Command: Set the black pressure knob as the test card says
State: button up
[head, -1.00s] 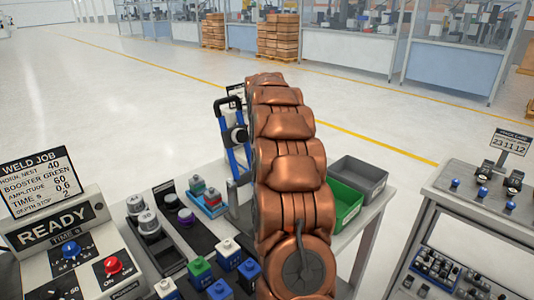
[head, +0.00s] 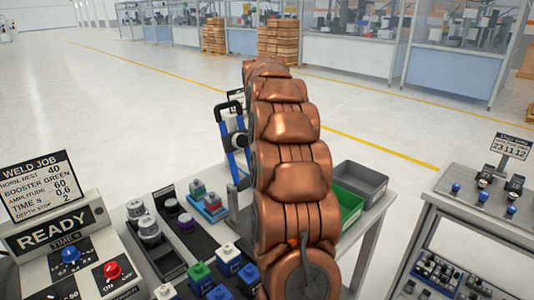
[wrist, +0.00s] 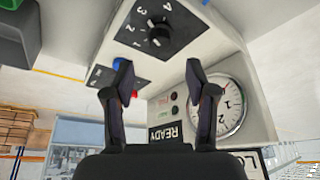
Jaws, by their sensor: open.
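The black knob (wrist: 159,33) sits on a dark dial plate marked 1 to 4 on a pale box, at the top of the wrist view. Its exact pointer setting is too small to read. My gripper (wrist: 158,73) is open and empty, its fingers spread below the knob in the picture and apart from it. In the head view my copper arm hides the gripper. A card headed WELD JOB (head: 37,187) stands at the left, listing horn/nest 40, booster green, amplitude 60, time 0.6 and depth stop 2.
A round gauge (wrist: 233,106) is right of the fingers in the wrist view. The READY box (head: 55,236) carries a blue knob (head: 71,255) and a red knob (head: 113,270). Coloured blocks and grey and green bins (head: 351,206) crowd the middle table. Another bench (head: 460,211) stands right.

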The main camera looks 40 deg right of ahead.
jog(key=v, duration=0.5)
jog(key=shift+r, duration=0.15)
jog(key=shift+s, duration=0.1)
